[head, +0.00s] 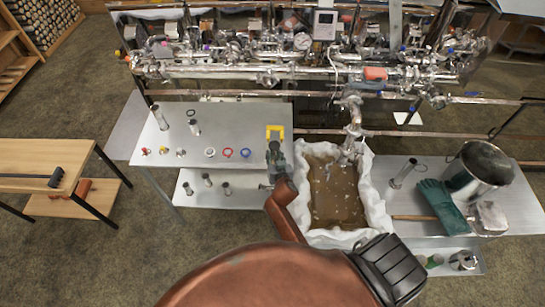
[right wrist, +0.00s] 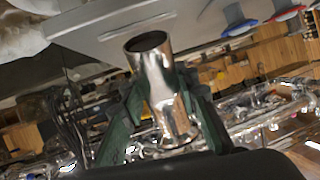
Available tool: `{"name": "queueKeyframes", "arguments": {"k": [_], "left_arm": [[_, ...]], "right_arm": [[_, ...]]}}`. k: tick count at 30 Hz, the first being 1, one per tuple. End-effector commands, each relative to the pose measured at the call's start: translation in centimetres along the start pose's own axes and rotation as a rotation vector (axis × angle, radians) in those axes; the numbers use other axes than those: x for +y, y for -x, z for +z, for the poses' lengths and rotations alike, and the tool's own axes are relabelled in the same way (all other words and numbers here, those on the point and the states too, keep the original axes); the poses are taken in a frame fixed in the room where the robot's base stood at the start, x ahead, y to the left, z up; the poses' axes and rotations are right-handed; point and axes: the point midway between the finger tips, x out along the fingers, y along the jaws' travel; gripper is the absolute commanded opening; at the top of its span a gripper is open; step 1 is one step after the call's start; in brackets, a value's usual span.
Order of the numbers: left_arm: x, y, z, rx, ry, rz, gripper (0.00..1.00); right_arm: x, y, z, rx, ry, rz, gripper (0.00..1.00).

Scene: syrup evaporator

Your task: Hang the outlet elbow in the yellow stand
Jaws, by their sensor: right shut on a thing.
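The yellow stand (head: 275,129) is a small U-shaped bracket at the right end of the left metal table. My right gripper (head: 274,150) is at the near side of the stand in the head view, overlapping its lower part. In the right wrist view its green fingers (right wrist: 160,110) are shut on a shiny metal tube piece, the outlet elbow (right wrist: 155,65). An open round end points up in that view and a flange shows at the other end. The elbow is largely hidden by the gripper in the head view, so contact with the stand cannot be told. My left gripper is not in view.
The left metal table (head: 220,115) holds small tubes and coloured clamps. A cloth-lined tub (head: 375,205) of brown liquid stands right of my arm. Evaporator pipes (head: 300,72) run behind. The right table holds a green glove (head: 440,205) and steel pot (head: 478,170).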

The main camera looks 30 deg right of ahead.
Motion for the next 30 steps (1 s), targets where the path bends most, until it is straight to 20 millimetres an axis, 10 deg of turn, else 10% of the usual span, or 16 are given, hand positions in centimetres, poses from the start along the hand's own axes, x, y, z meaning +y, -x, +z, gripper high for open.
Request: {"name": "queueKeyframes", "arguments": {"k": [30], "left_arm": [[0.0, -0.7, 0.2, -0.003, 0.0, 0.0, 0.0]], "right_arm": [[0.3, -1.7, -0.2, 0.001, 0.0, -0.001, 0.01]]}}
